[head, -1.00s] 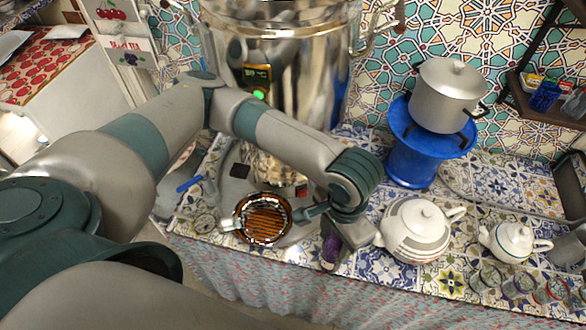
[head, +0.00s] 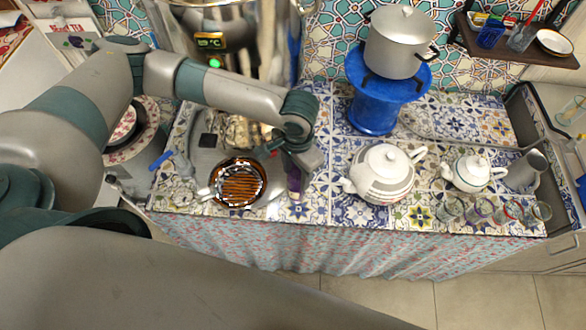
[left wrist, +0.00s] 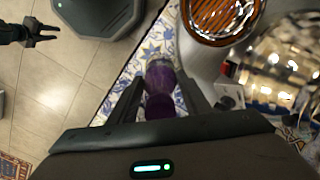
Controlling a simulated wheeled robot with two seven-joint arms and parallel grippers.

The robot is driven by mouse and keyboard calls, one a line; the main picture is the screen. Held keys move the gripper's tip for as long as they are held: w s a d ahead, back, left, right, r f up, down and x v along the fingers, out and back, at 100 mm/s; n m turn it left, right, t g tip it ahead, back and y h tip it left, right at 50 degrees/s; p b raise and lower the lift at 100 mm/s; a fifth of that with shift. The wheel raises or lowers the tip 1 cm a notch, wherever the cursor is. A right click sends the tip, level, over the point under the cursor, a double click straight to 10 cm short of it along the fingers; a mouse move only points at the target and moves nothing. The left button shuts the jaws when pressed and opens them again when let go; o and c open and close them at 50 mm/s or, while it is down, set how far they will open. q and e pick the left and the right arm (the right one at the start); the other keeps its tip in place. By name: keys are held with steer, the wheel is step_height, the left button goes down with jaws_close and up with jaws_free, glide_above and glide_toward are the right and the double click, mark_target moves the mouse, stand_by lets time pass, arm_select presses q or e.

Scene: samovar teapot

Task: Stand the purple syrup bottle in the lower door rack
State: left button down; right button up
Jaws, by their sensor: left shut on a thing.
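The purple syrup bottle (head: 294,182) is at the front edge of the tiled counter, partly hidden by my left gripper (head: 293,163). In the left wrist view, the purple bottle (left wrist: 160,88) is between the two dark fingers of my left gripper (left wrist: 161,98), which is shut on it. The bottle looks roughly upright in the head view; I cannot tell whether its base touches the counter. A black gripper, my right one (left wrist: 48,34), shows at the upper left of the left wrist view, empty, fingers apart over the floor. I cannot make out the lower door rack in any view.
A white teapot (head: 382,175) stands to the right, with a smaller teapot (head: 470,173) and several glasses beyond. A grey pot (head: 398,45) sits on a blue stand (head: 376,108). Front floor is clear.

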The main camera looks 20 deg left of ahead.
mark_target(295, 195)
arm_select(q)
steer(key=shift+w+a+f+p, duration=0.2)
steer(key=shift+w+a+f, duration=0.2)
steer(key=shift+w, duration=0.2)
steer(key=shift+w+a+f+p, duration=0.15)
steer(key=shift+w+a+f, duration=0.25)
steer(key=shift+w, duration=0.15)
steer(key=shift+f, duration=0.1)
steer(key=shift+f+p, duration=0.3)
steer(key=shift+p, duration=0.05)
step_height(295, 195, down, 3)
steer(key=shift+r+p, duration=0.15)
steer(key=shift+p, duration=0.55)
steer(key=shift+f, duration=0.35)
steer(key=c, duration=0.9)
jaws_free()
steer(key=shift+c, duration=0.2)
